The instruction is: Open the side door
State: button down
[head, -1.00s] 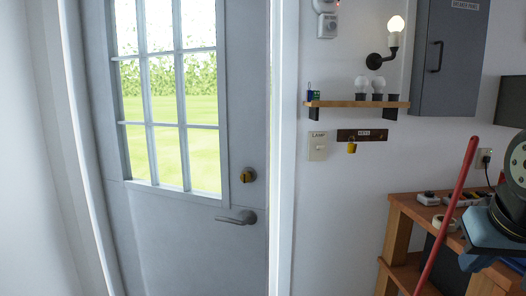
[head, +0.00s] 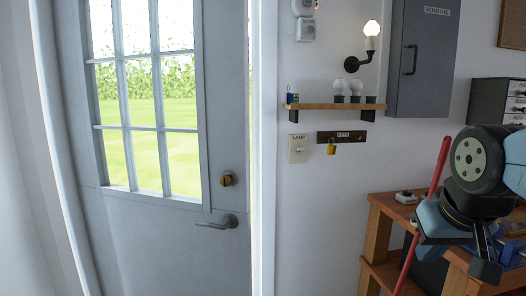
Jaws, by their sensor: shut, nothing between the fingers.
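The grey side door (head: 150,235) with a multi-pane window stands at the left. A thin bright strip with some green shows along its right edge, so it looks slightly ajar. Its lever handle (head: 217,222) points left and sits level, below a brass deadbolt (head: 228,179). My gripper (head: 486,268) is at the lower right, at the end of my folded blue and black arm. It is shut and empty, far right of the handle and apart from the door. Part of my arm is cut off by the picture's right edge.
A wooden workbench (head: 383,203) stands at the right, with a red pole (head: 424,212) leaning by it, close to my arm. A shelf (head: 335,107), key rack (head: 342,137) and grey breaker panel (head: 424,60) are on the wall. No obstacle shows directly before the door.

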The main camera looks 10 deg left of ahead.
aim_at(143, 242)
jog(key=i, duration=0.95)
jog(key=u, duration=0.05)
